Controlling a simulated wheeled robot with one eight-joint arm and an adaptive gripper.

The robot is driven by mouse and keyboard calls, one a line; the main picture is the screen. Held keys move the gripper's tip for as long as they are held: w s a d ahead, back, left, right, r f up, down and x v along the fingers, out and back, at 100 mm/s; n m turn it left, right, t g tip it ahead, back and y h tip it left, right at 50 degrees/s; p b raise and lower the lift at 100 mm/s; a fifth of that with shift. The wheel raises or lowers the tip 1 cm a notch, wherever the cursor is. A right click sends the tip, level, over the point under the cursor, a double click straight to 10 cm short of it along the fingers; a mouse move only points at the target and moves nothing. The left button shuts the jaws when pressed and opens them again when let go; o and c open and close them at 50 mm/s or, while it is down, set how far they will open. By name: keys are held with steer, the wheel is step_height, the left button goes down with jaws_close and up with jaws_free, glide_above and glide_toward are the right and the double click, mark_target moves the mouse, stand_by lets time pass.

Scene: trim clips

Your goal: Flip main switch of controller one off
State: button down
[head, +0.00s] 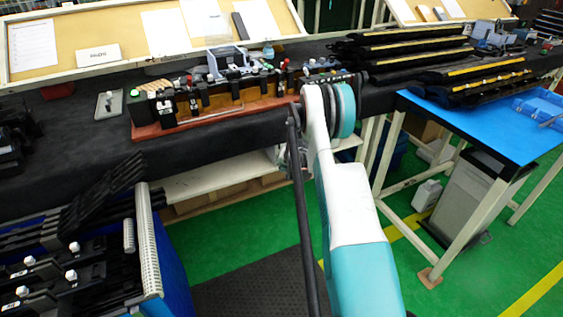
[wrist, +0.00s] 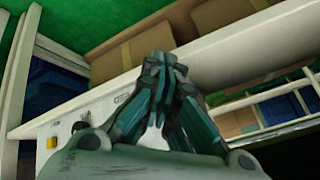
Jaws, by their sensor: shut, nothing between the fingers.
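In the wrist view my gripper (wrist: 168,75) has its dark teal fingers together at the tips, with nothing between them. Behind and left of the fingers is a pale panel (wrist: 103,112) with partly hidden lettering, possibly the controller. It carries a dark knob (wrist: 80,126) and a yellow button (wrist: 52,142). The fingers cover part of the panel, and I cannot tell whether they touch it. I cannot make out the main switch or its position. In the head view my arm hides most of the gripper and the area below the bench edge.
A dark-covered bench (head: 75,130) holds a red-brown fixture board (head: 150,131) with several clips. Black trim parts (head: 405,50) lie to its right. A blue-topped table (head: 480,120) stands right, and a rack of black parts (head: 85,260) stands front left. Cardboard boxes (wrist: 120,55) sit on a shelf nearby.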

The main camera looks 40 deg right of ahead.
steer(key=shift+w, duration=0.1)
steer(key=shift+w+d, duration=0.1)
steer(key=shift+w, duration=0.2)
steer(key=shift+w+d+f, duration=0.1)
steer(key=shift+w, duration=0.2)
stand_by(0.6)
steer(key=shift+s, duration=0.1)
steer(key=shift+s+a, duration=0.2)
steer(key=shift+s, duration=0.45)
steer(key=s, duration=0.3)
steer(key=s+a+r, duration=0.1)
steer(key=shift+s+a, duration=0.1)
steer(key=shift+s, duration=0.3)
steer(key=shift+r, duration=0.1)
stand_by(0.5)
